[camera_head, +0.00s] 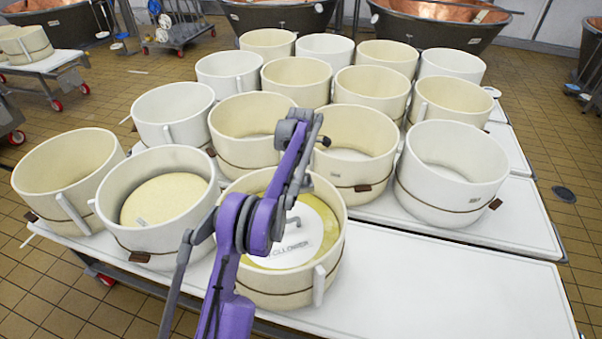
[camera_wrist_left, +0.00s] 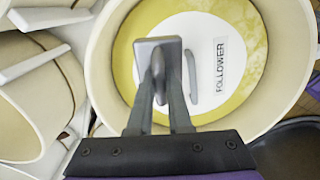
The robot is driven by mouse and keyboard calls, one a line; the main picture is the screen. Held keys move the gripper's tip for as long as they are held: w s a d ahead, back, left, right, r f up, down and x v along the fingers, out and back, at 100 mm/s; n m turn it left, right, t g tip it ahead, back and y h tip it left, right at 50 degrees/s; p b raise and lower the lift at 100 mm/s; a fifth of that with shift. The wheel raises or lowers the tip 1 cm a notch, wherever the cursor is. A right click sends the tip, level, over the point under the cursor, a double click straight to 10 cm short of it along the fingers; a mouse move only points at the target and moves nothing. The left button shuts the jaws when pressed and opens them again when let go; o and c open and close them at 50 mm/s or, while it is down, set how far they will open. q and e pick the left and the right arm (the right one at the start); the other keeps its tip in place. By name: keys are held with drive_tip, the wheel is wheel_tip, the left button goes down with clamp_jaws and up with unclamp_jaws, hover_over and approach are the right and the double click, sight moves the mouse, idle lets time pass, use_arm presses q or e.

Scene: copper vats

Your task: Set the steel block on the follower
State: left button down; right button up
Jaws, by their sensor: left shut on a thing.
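The follower (camera_head: 318,217) is a white disc with a curved handle and a FOLLOWER label. It lies on yellow cheese inside the front cream hoop (camera_head: 328,288). The wrist view shows the follower (camera_wrist_left: 208,94) beneath my left gripper (camera_wrist_left: 161,93), which is shut on the steel block (camera_wrist_left: 145,48). The grey block shows over the follower's left part and the cheese beside it, to the left of the handle. I cannot tell the gap beneath it. In the head view my purple arm crosses in front of the hoop; I cannot make out the block there. My right gripper is not in view.
Several cream and white hoops crowd the white tables; one on the left (camera_head: 183,237) holds a cheese. The front right table top (camera_head: 450,290) is bare. Copper vats (camera_head: 440,22) stand at the back. A wheeled trolley (camera_head: 45,62) stands at the far left.

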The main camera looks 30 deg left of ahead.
use_arm(q)
drive_tip(key=shift+f+b, duration=1.8)
drive_tip(key=shift+f, duration=3.6)
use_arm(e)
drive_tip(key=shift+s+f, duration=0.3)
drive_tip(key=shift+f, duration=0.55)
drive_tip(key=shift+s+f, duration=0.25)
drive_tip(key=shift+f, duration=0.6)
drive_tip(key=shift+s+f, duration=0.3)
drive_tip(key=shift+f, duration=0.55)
use_arm(q)
drive_tip(key=shift+f+b, duration=0.35)
drive_tip(key=shift+f, duration=0.5)
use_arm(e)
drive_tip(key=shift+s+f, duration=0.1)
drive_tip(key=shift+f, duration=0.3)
use_arm(q)
drive_tip(key=c, duration=0.8)
unclamp_jaws()
drive_tip(key=shift+o, duration=0.2)
drive_tip(key=shift+f, duration=0.1)
wheel_tip(320, 180, up, 11)
drive_tip(key=shift+r+p, duration=0.1)
drive_tip(key=shift+p, duration=0.25)
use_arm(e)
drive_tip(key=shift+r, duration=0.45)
